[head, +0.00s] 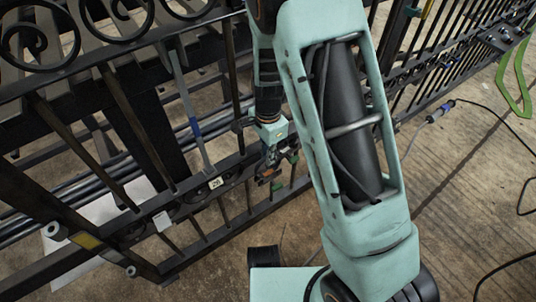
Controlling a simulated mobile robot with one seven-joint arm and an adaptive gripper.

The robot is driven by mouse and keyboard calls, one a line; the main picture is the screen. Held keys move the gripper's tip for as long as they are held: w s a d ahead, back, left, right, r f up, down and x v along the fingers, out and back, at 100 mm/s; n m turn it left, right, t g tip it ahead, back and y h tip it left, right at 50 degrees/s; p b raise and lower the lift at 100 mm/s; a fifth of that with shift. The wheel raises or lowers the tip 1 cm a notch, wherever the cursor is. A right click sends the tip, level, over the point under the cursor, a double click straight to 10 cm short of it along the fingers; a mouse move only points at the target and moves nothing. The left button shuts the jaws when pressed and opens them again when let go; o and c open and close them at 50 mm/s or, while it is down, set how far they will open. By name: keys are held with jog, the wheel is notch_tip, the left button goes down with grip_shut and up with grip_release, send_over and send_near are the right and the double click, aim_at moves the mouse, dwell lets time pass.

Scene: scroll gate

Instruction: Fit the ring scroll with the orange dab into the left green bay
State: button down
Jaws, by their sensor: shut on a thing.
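My gripper (268,158) is at the gate's lower rails, left of my forearm. It is shut on a small dark piece with an orange patch (263,174), which looks like the ring scroll; its outline is too small and dark to read. Green marks (277,185) show on the gate just below and right of the jaws, and another green patch lies close to their right. The held piece is at the band between the two lower rails; whether it touches or sits inside a bay cannot be told. My arm hides the gate right of the jaws.
The black gate (125,122) runs from lower left to upper right, with large scrolls on top. A tag reading 26 (215,183) sits on its lower rail.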

jog(key=shift+f+b, duration=0.55)
jog(key=shift+f, duration=0.6)
dwell(0.7)
jog(key=c, duration=2)
grip_release()
jog(key=shift+r, duration=0.1)
notch_tip(320, 180, up, 7)
jog(key=shift+r, duration=0.2)
jog(key=shift+s, duration=0.15)
